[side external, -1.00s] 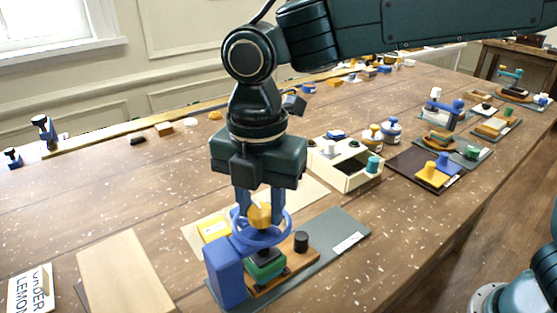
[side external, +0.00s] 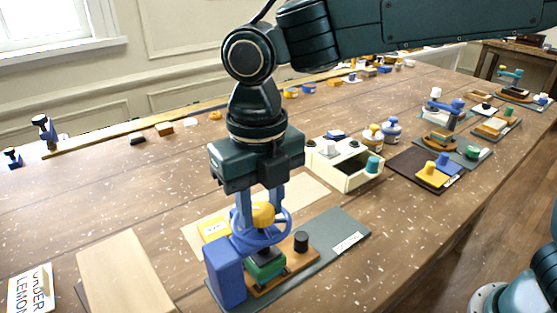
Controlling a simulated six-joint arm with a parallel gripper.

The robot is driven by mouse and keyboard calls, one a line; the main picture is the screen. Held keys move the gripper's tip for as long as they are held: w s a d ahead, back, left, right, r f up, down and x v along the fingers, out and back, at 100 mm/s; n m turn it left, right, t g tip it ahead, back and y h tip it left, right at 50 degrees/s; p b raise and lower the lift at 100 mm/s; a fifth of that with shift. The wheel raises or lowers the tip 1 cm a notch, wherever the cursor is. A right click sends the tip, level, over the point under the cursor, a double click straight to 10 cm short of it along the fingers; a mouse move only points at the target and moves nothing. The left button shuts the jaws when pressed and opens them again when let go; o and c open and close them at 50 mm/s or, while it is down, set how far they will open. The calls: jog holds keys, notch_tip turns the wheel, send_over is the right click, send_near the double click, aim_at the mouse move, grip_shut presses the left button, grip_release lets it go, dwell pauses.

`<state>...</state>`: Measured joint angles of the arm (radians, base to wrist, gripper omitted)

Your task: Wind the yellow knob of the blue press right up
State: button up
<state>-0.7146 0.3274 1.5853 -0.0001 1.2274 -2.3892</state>
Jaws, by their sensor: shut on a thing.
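The blue press (side external: 225,272) stands on a grey mat at the front of the table, with a blue ring (side external: 281,236) at its top. The yellow knob (side external: 263,213) sits in the middle of that ring. My gripper (side external: 261,204) points straight down with its two blue fingers on either side of the knob, shut on it. A green block (side external: 264,265) is under the ring, on a wooden base (side external: 297,255). The knob's underside is partly hidden by the ring.
A black peg (side external: 301,241) stands right of the press. A yellow box (side external: 214,228) is close behind it at left. A cream tray (side external: 347,181) with pots is behind right. A pale board (side external: 122,272) lies at left. Other small presses stand farther right.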

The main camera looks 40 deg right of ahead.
aim_at(261, 209)
jog(key=n, duration=0.4)
jog(key=shift+f, duration=0.25)
jog(key=shift+s+n, duration=0.1)
jog(key=shift+n, duration=1.5)
jog(key=o, duration=1)
jog(key=shift+r, duration=0.1)
jog(key=shift+r, duration=0.15)
jog(key=shift+r, duration=5.9)
